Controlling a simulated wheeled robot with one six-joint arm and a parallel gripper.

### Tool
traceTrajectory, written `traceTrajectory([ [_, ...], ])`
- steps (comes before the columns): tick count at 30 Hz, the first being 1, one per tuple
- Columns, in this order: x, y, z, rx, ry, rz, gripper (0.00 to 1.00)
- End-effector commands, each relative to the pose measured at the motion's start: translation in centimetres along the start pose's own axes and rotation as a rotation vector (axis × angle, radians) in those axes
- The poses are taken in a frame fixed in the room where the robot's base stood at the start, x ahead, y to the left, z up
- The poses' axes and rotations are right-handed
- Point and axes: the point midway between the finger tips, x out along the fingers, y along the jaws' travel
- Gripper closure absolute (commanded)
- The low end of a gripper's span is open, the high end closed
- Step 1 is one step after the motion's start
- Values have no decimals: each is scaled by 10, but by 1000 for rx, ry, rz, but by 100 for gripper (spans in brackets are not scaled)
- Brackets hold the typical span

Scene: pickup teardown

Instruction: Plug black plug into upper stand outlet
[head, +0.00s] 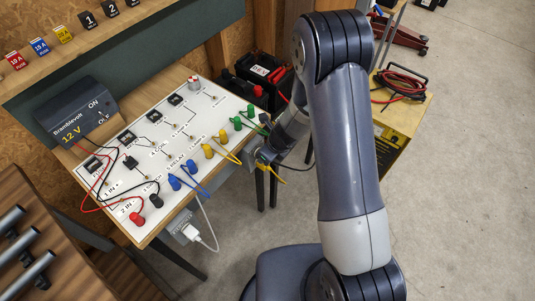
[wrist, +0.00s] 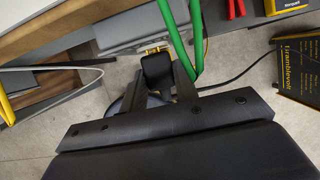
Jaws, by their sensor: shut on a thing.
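My gripper (wrist: 156,88) is shut on the black plug (wrist: 156,70), with a finger on each side of it. Brass-coloured metal shows at the plug's far end, pointing away from me. A black cord (wrist: 238,75) runs off to the right. In the head view my gripper (head: 262,159) is beside the right end of the white board table; the plug there is too small to make out clearly. A grey outlet box (head: 184,228) hangs below the table's front edge, with a white plug (head: 190,232) in it. I cannot make out a separate upper outlet.
The white board (head: 150,150) carries several coloured plugs and leads. Green leads (wrist: 195,40) hang close to my gripper in the wrist view. A white cord (head: 207,220) loops below the table.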

Motion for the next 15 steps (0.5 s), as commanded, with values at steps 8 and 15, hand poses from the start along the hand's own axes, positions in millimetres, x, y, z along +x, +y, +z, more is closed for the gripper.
traceTrajectory([
  [8,2,0,6,-1,-1,0,94],
  [15,2,0,6,-1,-2,-1,63],
])
